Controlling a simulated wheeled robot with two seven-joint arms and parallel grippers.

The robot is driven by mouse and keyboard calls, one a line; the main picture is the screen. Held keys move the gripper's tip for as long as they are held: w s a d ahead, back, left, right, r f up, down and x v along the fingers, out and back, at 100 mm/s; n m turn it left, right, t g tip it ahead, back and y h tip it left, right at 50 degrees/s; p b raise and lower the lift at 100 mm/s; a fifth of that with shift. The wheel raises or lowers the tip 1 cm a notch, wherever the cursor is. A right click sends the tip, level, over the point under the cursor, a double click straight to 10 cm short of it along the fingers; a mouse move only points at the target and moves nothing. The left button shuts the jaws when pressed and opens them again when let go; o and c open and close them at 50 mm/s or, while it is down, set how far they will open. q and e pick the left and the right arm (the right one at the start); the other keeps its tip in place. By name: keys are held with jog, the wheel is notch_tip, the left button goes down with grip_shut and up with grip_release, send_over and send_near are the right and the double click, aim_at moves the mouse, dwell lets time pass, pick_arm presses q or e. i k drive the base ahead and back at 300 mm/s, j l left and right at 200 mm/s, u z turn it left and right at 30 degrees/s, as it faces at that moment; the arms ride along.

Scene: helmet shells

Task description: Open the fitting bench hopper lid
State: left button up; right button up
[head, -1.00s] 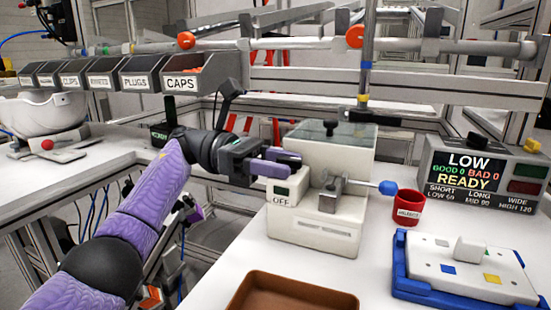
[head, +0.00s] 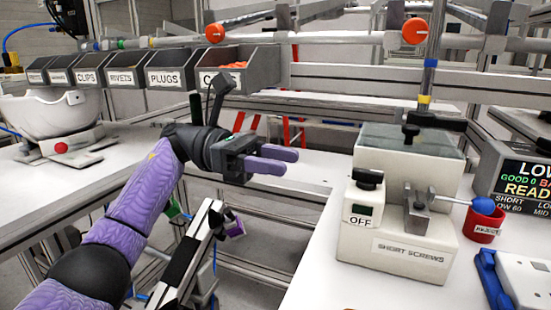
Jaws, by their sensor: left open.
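The hopper is a cream box (head: 385,255) labelled SHORT SCREWS, standing on the white bench right of centre. Its lid (head: 385,138) is a greyish, see-through-looking panel with a black knob (head: 410,132) near its front edge, and it lies down on the box. My left gripper (head: 290,161) is open and empty, left of the box and apart from it, with its purple fingers pointing right.
A lever with a blue handle (head: 483,206) sticks out right from the box front, close to a red cup (head: 483,226). An OFF switch block (head: 363,208) is at the box's left front. A blue-edged fixture (head: 490,283) and display (head: 525,178) stand right. Labelled bins (head: 172,78) hang behind.

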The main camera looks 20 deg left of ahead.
aim_at(411, 131)
jog(key=k, duration=1)
